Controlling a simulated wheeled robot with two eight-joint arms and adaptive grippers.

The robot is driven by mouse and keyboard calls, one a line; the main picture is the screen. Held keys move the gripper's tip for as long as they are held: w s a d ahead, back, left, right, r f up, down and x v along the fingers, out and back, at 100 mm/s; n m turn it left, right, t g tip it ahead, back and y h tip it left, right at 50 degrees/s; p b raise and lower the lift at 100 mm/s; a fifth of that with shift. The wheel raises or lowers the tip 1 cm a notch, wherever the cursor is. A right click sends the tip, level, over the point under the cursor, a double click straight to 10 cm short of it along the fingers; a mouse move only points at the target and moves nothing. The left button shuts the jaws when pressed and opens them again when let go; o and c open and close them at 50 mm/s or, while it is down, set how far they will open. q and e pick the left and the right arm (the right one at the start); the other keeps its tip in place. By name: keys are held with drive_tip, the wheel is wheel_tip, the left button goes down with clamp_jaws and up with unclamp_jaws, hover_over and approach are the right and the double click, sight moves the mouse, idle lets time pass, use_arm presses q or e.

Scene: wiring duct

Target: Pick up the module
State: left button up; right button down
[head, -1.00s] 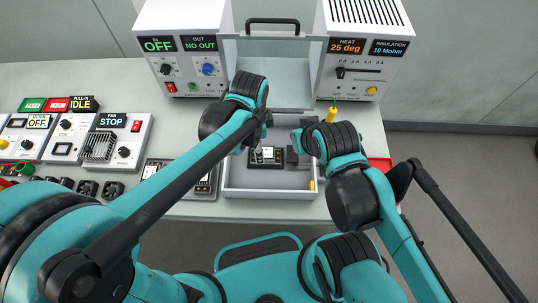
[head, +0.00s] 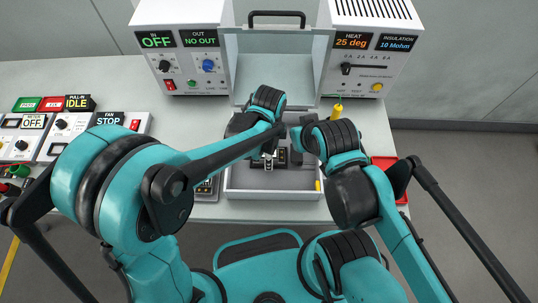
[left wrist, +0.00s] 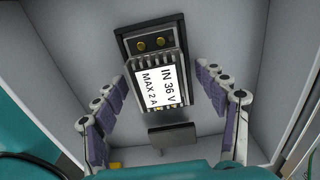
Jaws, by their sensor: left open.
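The module (left wrist: 158,85) is a finned block with a white label reading IN 36 V MAX 2 A. It sits on a dark base plate with two brass terminals, in the grey tray (head: 240,192). My left gripper (left wrist: 160,90) is open, with one finger on each side of the module and visible gaps between. In the head view my left gripper (head: 268,160) is over the tray and partly covers the module (head: 282,158). My right wrist is at the tray's right; its fingers are too dark and hidden to read.
A dark block (left wrist: 172,138) is beside the module in the tray. A large instrument with an open middle bay (head: 276,75) stands behind. A red bin (head: 385,165) is to the right, and control panels (head: 120,122) are to the left. The tray walls are close around.

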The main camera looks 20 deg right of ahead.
use_arm(q)
drive_tip(key=c, duration=1.5)
drive_tip(key=shift+r, duration=0.15)
